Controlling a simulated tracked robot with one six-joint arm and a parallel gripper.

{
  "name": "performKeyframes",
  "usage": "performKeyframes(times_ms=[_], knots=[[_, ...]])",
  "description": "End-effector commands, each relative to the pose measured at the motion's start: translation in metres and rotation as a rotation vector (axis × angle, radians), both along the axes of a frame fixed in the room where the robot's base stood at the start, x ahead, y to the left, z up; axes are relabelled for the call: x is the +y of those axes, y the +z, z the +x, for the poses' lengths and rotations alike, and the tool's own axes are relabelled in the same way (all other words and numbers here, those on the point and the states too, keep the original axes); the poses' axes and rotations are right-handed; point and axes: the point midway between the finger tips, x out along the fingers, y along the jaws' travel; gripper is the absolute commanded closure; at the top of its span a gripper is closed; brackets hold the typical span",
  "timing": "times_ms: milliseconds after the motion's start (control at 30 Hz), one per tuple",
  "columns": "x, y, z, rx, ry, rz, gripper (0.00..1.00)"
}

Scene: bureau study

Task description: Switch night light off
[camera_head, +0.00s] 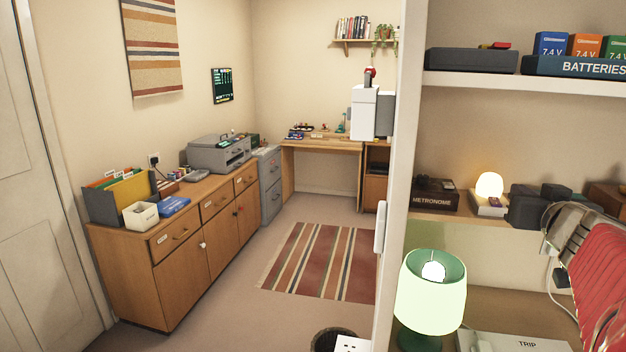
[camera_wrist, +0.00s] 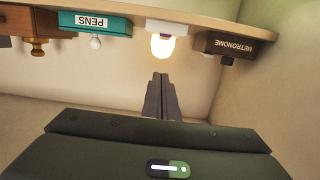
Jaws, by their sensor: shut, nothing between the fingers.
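The night light (camera_head: 489,186) is a glowing rounded dome on a small white base, and it is lit. It stands on the middle shelf at the right, beside the metronome box. The wrist view is upside down; there the night light (camera_wrist: 162,47) hangs just beyond my fingertips. My gripper (camera_wrist: 161,76) is shut and empty, with its dark fingers pointing toward the light. A gap seems to remain between them, though its depth is hard to judge.
The metronome box (camera_wrist: 232,45) is close beside the light, and a teal PENS box (camera_wrist: 95,22) is on its other side. A lit green lamp (camera_head: 432,290) stands lower, near a TRIP box (camera_head: 520,342). A batteries shelf (camera_head: 520,82) is above. Open floor lies left.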

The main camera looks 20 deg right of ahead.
Motion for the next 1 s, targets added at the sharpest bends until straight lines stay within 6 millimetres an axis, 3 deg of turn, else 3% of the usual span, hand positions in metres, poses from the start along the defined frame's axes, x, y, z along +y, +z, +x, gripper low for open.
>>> performKeyframes(times_ms=[367,1000], knots=[[-0.007,-0.002,0.011,0.001,-0.001,0.0,1.0],[-0.042,-0.011,0.074,0.002,-0.003,-0.001,1.0]])
